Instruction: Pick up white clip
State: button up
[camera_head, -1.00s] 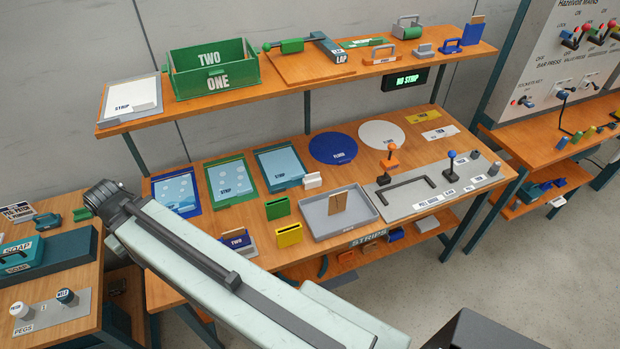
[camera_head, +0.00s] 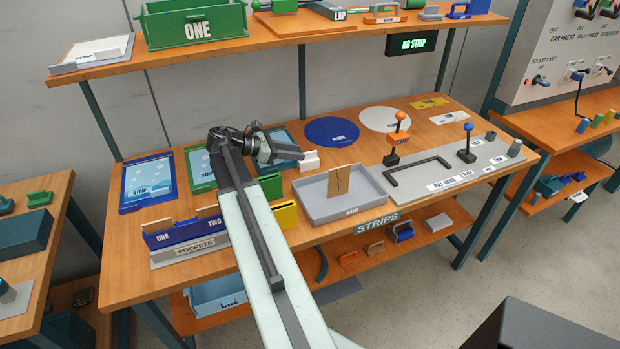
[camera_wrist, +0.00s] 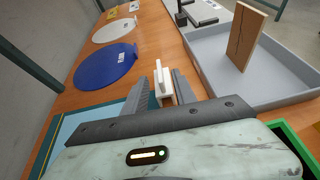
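The white clip (camera_head: 309,160) sits upright on the orange workbench, left of the grey tray. My gripper (camera_head: 298,153) reaches toward it from the left, with its fingertips close to the clip in the head view. In the wrist view the white clip (camera_wrist: 163,86) shows between the two dark fingers of my gripper (camera_wrist: 161,80). The fingers are spread, with a gap visible between them. Whether either finger touches the clip is hard to tell.
A grey tray (camera_head: 314,205) holding a brown board (camera_head: 338,180) stands just right of the clip. Green (camera_head: 270,186) and yellow (camera_head: 285,215) holders stand in front. Blue (camera_head: 332,131) and white round mats lie behind. A shelf (camera_head: 250,40) runs above the bench.

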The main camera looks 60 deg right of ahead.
aim_at(316, 157)
jog(key=shift+s+d+r, duration=0.1)
jog(key=shift+s+d, duration=0.2)
jog(key=shift+b+x, duration=0.4)
jog(key=shift+x, duration=0.6)
jog(key=shift+b+x, duration=1)
jog(key=shift+x, duration=1.75)
grip_shut()
